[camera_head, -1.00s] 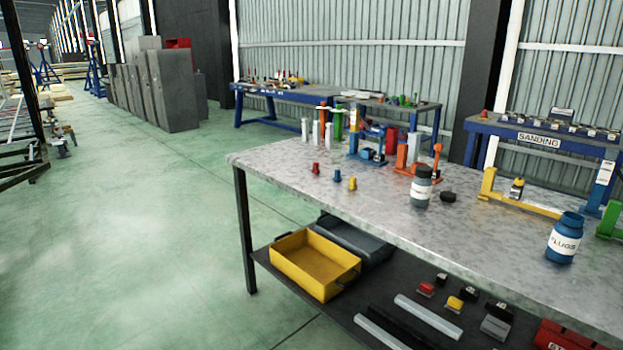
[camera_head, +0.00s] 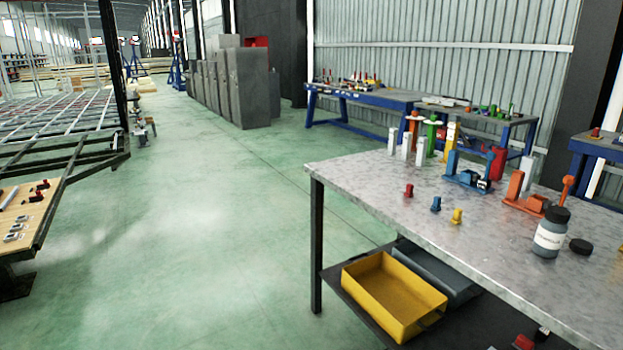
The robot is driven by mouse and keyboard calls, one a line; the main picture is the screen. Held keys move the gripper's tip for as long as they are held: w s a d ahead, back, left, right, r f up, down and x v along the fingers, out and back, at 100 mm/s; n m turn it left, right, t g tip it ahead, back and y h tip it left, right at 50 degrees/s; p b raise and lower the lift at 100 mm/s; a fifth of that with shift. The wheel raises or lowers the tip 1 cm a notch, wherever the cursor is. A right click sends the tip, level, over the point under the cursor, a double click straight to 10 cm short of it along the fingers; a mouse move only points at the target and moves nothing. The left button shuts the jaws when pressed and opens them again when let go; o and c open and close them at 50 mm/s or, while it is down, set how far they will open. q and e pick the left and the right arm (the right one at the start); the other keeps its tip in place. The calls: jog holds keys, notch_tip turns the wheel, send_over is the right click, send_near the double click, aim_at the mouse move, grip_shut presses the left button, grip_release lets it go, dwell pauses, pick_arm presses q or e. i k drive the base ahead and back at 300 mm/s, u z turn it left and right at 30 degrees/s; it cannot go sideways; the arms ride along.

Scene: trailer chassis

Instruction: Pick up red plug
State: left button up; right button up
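The red plug (camera_head: 409,190) stands on the grey metal workbench (camera_head: 345,172), near its front left part. It is small, with a blue plug (camera_head: 436,204) and a yellow plug (camera_head: 457,216) in a row to its right. Nothing covers the red plug. Neither of my grippers shows in the head view.
Behind the plugs stand white cylinders (camera_head: 393,141), a blue clamp-like tool (camera_head: 466,179) and an orange one (camera_head: 525,199). A labelled bottle (camera_head: 550,236) stands to the right. A yellow bin (camera_head: 391,297) sits on the lower shelf. Green floor left of the bench is clear.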

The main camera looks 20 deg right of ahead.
aim_at(410, 188)
jog(key=u, duration=0.3)
jog(key=i, duration=1.25)
jog(key=z, duration=0.15)
